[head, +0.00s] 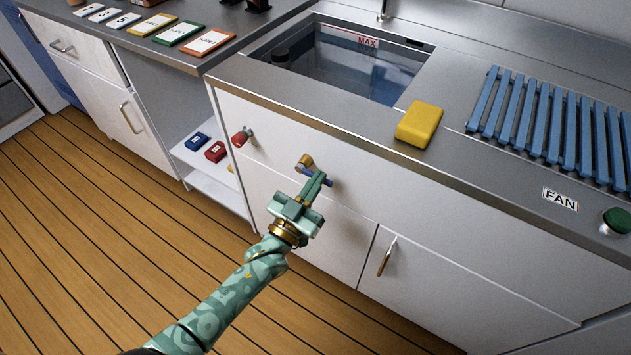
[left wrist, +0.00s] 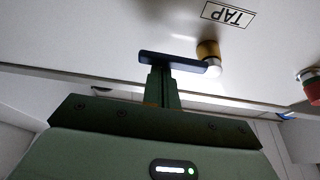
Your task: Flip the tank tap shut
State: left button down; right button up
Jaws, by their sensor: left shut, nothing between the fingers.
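The tank tap (head: 305,161) is on the white cabinet front below the sink. It has a brass body and a blue lever (head: 327,182) that sticks out to the right and slightly down in the head view. In the left wrist view the brass body (left wrist: 208,50) and the blue lever (left wrist: 147,57) show near the TAP label (left wrist: 228,14). My left gripper (head: 319,178) is shut with nothing between its fingers. Its fingertips are at the lever and partly cover it; I cannot tell whether they touch. My right gripper is not in view.
A red knob (head: 240,137) is left of the tap. The sink tank (head: 350,65) holds water below a MAX mark. A yellow sponge (head: 419,123), a blue slatted rack (head: 540,120) and a green FAN button (head: 617,219) are on the counter. A cabinet handle (head: 387,258) sticks out at lower right.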

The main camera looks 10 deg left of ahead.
aim_at(313, 173)
pick_arm(q)
notch_tip(313, 173, up, 4)
jog(key=p, duration=0.4)
jog(key=v, duration=1)
jog(key=shift+p, duration=0.45)
jog(key=shift+d+f, duration=0.1)
